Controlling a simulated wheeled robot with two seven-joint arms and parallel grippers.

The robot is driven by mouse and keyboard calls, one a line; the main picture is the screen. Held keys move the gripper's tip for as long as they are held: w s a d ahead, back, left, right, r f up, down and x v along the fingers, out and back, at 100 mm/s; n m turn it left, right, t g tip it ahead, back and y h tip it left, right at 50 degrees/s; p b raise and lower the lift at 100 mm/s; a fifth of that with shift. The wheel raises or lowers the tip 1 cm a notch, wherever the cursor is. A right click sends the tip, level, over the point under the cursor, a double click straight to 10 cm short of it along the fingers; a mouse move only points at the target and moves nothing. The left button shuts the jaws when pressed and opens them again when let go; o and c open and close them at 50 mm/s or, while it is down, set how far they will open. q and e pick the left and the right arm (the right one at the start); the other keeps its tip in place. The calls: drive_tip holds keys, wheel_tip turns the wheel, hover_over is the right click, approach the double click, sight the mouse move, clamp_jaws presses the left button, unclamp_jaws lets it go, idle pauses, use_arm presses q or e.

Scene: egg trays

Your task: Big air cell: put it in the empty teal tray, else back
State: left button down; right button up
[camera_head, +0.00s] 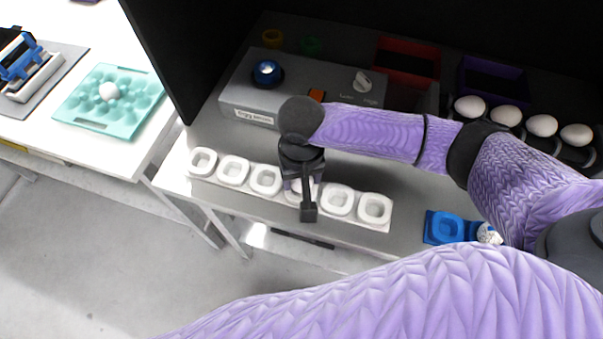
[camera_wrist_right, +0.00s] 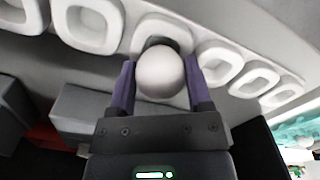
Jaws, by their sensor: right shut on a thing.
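My right gripper (camera_head: 307,201) points down over the white row tray (camera_head: 287,197). In the right wrist view, its fingers (camera_wrist_right: 160,88) are shut on a white egg (camera_wrist_right: 160,72). The egg covers most of one cup of the row tray. Whether it rests in the cup or hangs just above it, I cannot tell. The other visible cups look empty. The teal tray (camera_head: 84,121) lies on the white table at the left, with one white egg (camera_head: 109,91) in it. A grey box with a small lit lamp (camera_head: 267,72) stands behind the row tray. My left gripper is not visible.
Several white eggs (camera_head: 507,115) sit in a dark rack at the right. A red tray (camera_head: 407,62) and a purple tray (camera_head: 493,82) are at the back. A blue cup (camera_head: 444,228) and a speckled egg (camera_head: 488,234) are front right. A gap separates the two tables.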

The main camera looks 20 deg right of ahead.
drive_tip(key=shift+f, duration=0.45)
idle(0.3)
